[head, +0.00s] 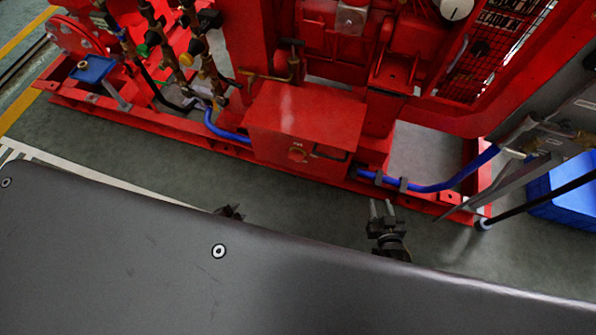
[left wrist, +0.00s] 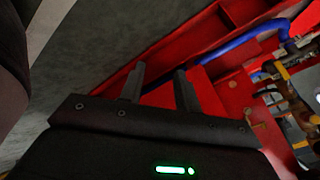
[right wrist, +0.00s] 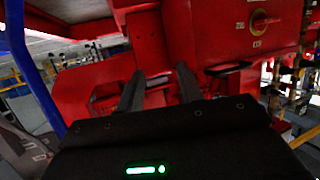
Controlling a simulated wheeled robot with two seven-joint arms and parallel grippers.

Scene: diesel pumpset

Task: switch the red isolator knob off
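The red isolator knob (head: 297,153) sits on the front face of a red box (head: 305,118) on the pumpset. In the right wrist view the knob (right wrist: 261,20) is at the upper right, with small labels too blurred to read; I cannot tell its setting. My right gripper (head: 381,208) is open and empty, apart from the box, to the right of the knob in the head view. Its fingers (right wrist: 159,80) stand apart. My left gripper (head: 230,210) is left of the knob, mostly hidden behind a dark panel. In the left wrist view its fingers (left wrist: 158,82) are apart and empty.
A black handle (head: 330,154) is just right of the knob. A blue hose (head: 430,187) runs along the red base frame (head: 190,129). A blue crate (head: 565,188) stands at the right. Bare floor (head: 160,160) lies in front of the frame.

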